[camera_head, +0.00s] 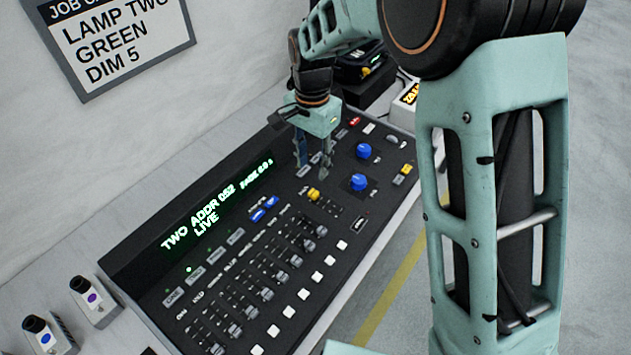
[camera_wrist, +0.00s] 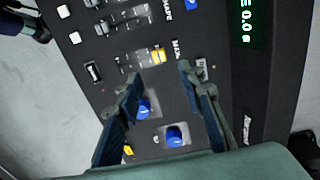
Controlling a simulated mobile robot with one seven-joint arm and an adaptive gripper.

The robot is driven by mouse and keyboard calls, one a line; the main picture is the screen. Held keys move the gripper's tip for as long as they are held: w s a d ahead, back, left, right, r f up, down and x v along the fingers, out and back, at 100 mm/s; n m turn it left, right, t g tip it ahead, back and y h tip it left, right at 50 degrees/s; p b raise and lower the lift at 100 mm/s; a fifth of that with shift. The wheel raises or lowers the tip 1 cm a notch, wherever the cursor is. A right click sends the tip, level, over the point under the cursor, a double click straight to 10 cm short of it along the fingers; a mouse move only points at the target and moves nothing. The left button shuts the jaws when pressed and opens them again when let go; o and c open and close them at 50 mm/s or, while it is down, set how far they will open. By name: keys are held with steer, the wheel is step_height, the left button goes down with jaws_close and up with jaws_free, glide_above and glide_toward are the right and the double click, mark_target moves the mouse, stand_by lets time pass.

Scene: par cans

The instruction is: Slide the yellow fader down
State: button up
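The yellow fader (camera_head: 313,194) is a small yellow cap on the black lighting desk (camera_head: 160,235). It sits at the end of its short track nearer the display, and the track runs off to the lower right. In the wrist view the yellow fader (camera_wrist: 158,56) lies just beyond the fingertips, with its track running left. My gripper (camera_head: 313,170) is over the desk, beyond the fader in the head view. In the wrist view my gripper (camera_wrist: 160,74) has its two fingers apart, with nothing held between them. Whether the fingertips touch the panel is unclear.
Blue knobs (camera_head: 364,151) (camera_head: 358,182) stand near my gripper. A row of grey faders (camera_head: 267,294) fills the nearer panel. The display (camera_head: 215,208) reads TWO ADDR 052, LIVE. A wall sign (camera_head: 115,40) reads LAMP TWO GREEN DIM 5. Black equipment (camera_head: 362,62) stands behind the desk.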

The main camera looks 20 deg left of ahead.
mark_target(314, 192)
step_height(314, 192, down, 10)
steer(key=shift+d+r, duration=0.1)
steer(key=shift+r, duration=0.05)
stand_by(0.3)
jaws_close()
